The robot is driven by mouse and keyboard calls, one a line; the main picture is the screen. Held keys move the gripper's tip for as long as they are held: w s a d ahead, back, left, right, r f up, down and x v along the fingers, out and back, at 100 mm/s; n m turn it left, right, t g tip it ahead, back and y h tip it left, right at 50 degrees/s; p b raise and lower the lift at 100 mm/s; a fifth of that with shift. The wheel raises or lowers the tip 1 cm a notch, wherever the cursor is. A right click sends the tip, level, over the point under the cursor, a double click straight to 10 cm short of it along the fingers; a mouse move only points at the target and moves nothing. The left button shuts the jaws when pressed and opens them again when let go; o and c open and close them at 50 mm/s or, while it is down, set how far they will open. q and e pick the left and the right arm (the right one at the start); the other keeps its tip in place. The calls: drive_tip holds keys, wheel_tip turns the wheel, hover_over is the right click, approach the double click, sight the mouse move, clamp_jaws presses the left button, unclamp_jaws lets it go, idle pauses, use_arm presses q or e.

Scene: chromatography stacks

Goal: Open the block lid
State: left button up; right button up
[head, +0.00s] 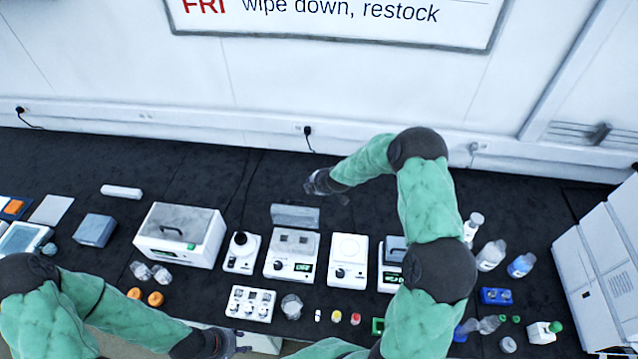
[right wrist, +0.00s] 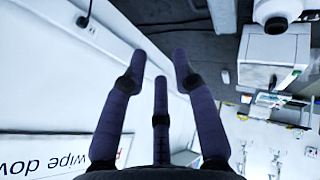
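A white block heater (head: 291,266) stands mid-bench in the head view, with two grey block inserts on top and a green display in front. Its grey lid (head: 295,216) stands raised along the back edge, so the top is uncovered. My right gripper (head: 320,183) is above and behind the lid, apart from it in the picture. In the right wrist view its fingers (right wrist: 160,68) are spread with nothing between them. My left gripper (head: 236,343) is low at the front edge, small and dark; its finger opening is unclear.
A white bath with a handled lid (head: 180,236) stands left of the heater. A white stirrer (head: 348,262) stands right of it. A white rack (head: 251,303), a beaker (head: 291,306) and small capped vials are in front. My right arm partly hides another device (head: 390,266).

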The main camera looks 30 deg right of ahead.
drive_tip(key=v, duration=0.5)
drive_tip(key=shift+s+r, duration=0.1)
drive_tip(key=shift+r, duration=0.05)
idle(0.4)
